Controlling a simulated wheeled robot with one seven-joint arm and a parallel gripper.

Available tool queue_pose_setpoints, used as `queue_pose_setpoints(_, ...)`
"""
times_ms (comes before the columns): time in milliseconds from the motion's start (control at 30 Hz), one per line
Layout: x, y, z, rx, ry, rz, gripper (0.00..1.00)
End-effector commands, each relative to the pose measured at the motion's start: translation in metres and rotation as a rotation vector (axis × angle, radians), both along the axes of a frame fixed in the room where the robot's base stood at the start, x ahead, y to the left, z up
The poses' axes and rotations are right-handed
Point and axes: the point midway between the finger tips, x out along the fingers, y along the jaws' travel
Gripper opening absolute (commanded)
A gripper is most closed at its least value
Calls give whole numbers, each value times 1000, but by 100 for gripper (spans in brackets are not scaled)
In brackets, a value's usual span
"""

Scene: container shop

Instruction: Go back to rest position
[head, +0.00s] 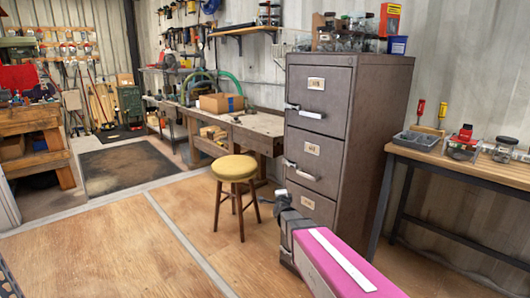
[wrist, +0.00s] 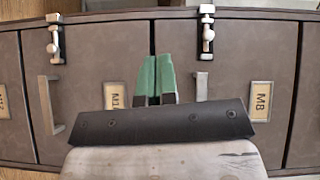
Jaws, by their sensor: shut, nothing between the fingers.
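My gripper (wrist: 157,62) shows in the wrist view with its two green fingers side by side and closed, with nothing between them. It points toward the front of a grey-brown filing cabinet (wrist: 230,70), between two drawer handles. I cannot tell whether the fingertips touch it. In the head view my arm reaches up from the bottom right, and my gripper end (head: 282,199) is low in front of the filing cabinet (head: 380,120). The fingers are hard to make out there. All cabinet drawers that show look closed.
A yellow-topped stool (head: 234,167) stands left of the cabinet. A workbench (head: 255,124) runs behind it. At the right is a wooden-topped table (head: 462,169) with jars and a tray. The floor (head: 95,250) at the left is open.

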Motion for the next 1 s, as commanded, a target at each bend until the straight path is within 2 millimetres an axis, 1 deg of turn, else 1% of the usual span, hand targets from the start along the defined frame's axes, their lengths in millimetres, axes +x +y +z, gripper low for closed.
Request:
queue_pose_setpoints(33,-12,-2,-5,-65,64,40,0)
queue_pose_setpoints(167,-38,-3,-28,-253,242,166,0)
queue_pose_setpoints(267,-63,-8,-46,-394,378,270,0)
queue_pose_setpoints(367,-92,-15,-63,-530,512,378,0)
queue_pose_setpoints(467,-126,-25,-79,-658,647,493,0)
queue_pose_setpoints(500,-140,-30,-84,-706,701,541,0)
queue_pose_setpoints(567,-163,-39,-91,-776,781,614,0)
queue_pose_setpoints(600,-179,-44,-96,-819,836,665,0)
queue_pose_setpoints(667,-203,-54,-101,-881,916,744,0)
queue_pose_setpoints(700,-220,-60,-103,-918,968,796,0)
queue_pose_setpoints(800,-257,-76,-107,-992,1088,920,0)
queue_pose_setpoints(900,-287,-88,-107,-1037,1182,1023,0)
queue_pose_setpoints(1000,-306,-96,-106,-1061,1242,1091,0)
